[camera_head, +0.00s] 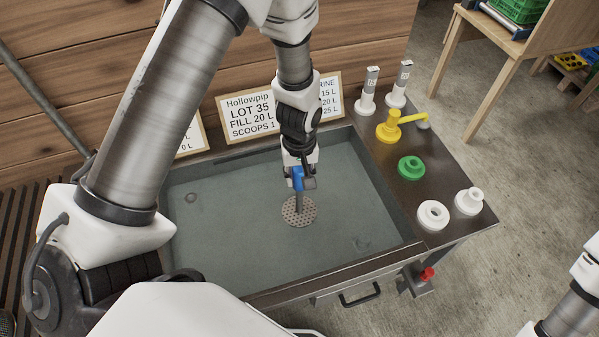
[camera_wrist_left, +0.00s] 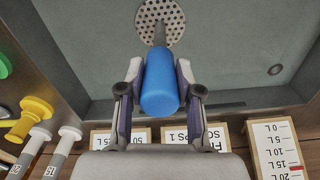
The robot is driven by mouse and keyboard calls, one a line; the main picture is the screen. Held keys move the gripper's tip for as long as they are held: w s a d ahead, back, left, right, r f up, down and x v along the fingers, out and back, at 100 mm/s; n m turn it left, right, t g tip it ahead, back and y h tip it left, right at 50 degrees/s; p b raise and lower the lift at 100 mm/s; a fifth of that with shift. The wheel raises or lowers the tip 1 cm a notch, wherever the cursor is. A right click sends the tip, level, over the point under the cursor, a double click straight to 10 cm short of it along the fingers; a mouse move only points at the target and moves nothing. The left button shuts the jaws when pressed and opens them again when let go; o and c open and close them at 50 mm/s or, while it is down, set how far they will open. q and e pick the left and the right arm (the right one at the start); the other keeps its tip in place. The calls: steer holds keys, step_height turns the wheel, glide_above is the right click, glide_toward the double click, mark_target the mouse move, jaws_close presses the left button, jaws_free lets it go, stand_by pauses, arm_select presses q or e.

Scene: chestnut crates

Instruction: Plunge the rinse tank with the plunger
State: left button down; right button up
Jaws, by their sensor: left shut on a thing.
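The plunger has a blue handle (camera_head: 298,178), a grey rod and a round perforated plate (camera_head: 299,211). My left gripper (camera_head: 299,180) is shut on the blue handle, and the plunger hangs plate-down over the middle of the rinse tank (camera_head: 335,262). In the left wrist view the handle (camera_wrist_left: 160,82) sits between the two fingers (camera_wrist_left: 160,95), with the perforated plate (camera_wrist_left: 160,22) beyond it. The tank holds greyish-green water. I cannot tell whether the plate is at the surface or just under it. My right gripper is not in view; only part of my right arm shows at the lower right.
Signs (camera_head: 250,118) stand along the tank's back edge. On the steel counter right of the tank are a yellow spout (camera_head: 391,126), a green ring (camera_head: 411,168), white fittings (camera_head: 433,215) and two white labelled pieces (camera_head: 367,95). A red knob (camera_head: 427,273) sits below the counter.

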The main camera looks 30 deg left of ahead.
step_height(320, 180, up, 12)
steer(key=p, duration=1.1)
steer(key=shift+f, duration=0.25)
